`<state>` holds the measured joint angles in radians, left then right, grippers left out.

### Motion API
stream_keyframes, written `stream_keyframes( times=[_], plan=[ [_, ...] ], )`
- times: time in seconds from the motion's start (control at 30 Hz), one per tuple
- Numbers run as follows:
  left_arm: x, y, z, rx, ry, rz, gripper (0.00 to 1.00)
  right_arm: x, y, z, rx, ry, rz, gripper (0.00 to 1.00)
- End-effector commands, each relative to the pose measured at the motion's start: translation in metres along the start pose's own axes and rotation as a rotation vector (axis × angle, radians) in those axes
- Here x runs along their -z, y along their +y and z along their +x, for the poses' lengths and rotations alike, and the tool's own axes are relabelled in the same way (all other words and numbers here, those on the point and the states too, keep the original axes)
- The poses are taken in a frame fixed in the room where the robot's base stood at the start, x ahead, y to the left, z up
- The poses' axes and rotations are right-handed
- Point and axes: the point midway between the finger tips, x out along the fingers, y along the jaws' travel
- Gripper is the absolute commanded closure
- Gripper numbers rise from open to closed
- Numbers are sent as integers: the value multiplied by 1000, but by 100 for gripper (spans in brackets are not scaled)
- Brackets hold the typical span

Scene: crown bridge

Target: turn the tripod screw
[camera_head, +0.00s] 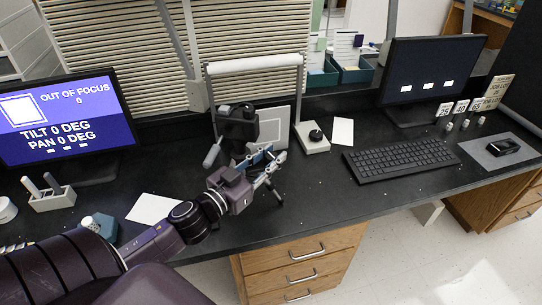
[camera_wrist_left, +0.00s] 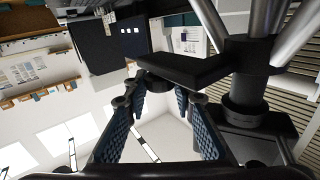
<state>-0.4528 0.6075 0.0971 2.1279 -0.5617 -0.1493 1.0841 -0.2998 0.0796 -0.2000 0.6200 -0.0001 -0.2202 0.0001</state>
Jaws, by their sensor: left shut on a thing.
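The tripod (camera_head: 238,125) stands on the black bench with a dark head and a pale grey handle (camera_head: 212,155) pointing down left. My left gripper (camera_head: 268,165) reaches in from the left, low on the tripod's right side. In the left wrist view its blue padded fingers (camera_wrist_left: 160,90) close on the end of a black bar-like part (camera_wrist_left: 190,68), which I take to be the tripod screw. This part joins the tripod's dark column (camera_wrist_left: 245,85). The exact contact is partly hidden by the fingers. My right gripper is not in view.
The left monitor (camera_head: 65,120) reads "OUT OF FOCUS 0, TILT 0 DEG, PAN 0 DEG". A second monitor (camera_head: 430,75) and a keyboard (camera_head: 402,160) stand right. A grey base with a black knob (camera_head: 313,138) is beside the tripod. The bench's front edge is close.

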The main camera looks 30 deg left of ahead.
Motion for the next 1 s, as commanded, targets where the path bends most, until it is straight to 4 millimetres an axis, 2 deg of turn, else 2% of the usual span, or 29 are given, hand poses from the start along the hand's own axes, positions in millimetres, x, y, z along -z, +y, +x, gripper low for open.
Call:
stream_keyframes(
  times=[0.37, 0.4, 0.57, 0.87, 1.0],
  plan=[
    [-1, 0, 0, -4, -1, 1, 100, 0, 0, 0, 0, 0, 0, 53],
    [-1, 0, 0, -4, -2, 1, 74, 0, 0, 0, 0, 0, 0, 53],
    [-1, 0, 0, -4, -1, 1, 58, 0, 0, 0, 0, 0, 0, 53],
    [-1, 0, -1, -4, -1, 0, 58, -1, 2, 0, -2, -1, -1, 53],
    [-2, 0, -11, -3, -4, -3, 58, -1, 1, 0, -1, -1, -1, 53]
  ],
)
